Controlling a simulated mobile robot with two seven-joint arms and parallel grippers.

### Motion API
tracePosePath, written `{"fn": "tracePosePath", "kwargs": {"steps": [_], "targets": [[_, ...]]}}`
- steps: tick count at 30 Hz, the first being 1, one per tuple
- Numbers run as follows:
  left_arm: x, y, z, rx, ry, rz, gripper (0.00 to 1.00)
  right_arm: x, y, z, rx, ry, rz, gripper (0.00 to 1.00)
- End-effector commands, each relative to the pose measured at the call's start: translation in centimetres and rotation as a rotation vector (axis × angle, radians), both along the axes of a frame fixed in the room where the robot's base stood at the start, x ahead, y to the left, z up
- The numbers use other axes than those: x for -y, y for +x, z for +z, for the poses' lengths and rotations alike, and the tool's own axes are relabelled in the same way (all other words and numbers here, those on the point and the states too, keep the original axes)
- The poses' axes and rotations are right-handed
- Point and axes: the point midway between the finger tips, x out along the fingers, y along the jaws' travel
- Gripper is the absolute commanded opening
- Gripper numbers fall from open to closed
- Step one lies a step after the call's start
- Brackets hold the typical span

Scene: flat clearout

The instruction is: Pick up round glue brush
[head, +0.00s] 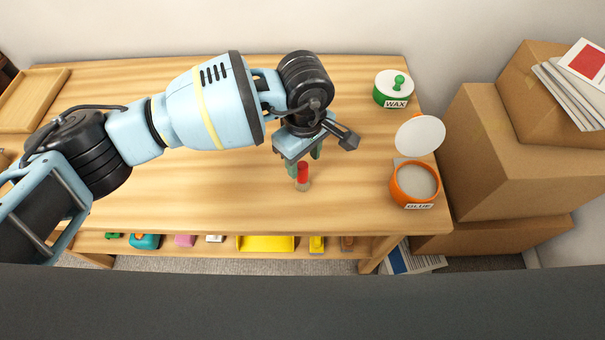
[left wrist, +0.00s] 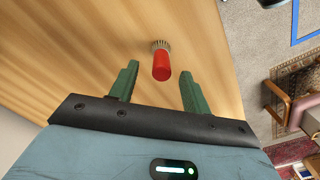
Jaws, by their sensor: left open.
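The round glue brush has a red handle and a pale bristle end. My left gripper (head: 304,158) is just above and behind the brush in the head view. In the left wrist view its two green fingers (left wrist: 158,83) are open, with the brush just beyond the fingertips and roughly centred between them. My right gripper is not in view.
The table (head: 200,190) is clear around the brush. An open orange glue pot (head: 411,196) with a raised white lid and a green wax pot (head: 393,102) stand at the right. Cardboard boxes (head: 510,165) stand right of the table. A wooden tray (head: 25,100) is at far left.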

Motion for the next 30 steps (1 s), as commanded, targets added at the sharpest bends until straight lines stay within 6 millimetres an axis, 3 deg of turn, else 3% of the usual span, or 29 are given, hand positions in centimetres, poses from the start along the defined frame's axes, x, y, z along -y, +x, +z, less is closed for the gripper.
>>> {"fn": "tracePosePath", "kwargs": {"steps": [4,14,23,30], "targets": [[-0.1,-0.1,-0.7,-0.001,0.0,0.0,0.48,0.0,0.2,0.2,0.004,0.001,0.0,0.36],[-0.3,-0.1,-4.8,-0.001,-0.001,0.002,0.48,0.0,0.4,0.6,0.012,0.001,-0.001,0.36],[-0.3,-0.1,-5.2,-0.001,-0.001,0.001,0.48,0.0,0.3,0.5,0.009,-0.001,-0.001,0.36],[-0.3,-0.1,-5.2,0.0,-0.001,0.001,0.16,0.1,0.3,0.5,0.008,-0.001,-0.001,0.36]]}}
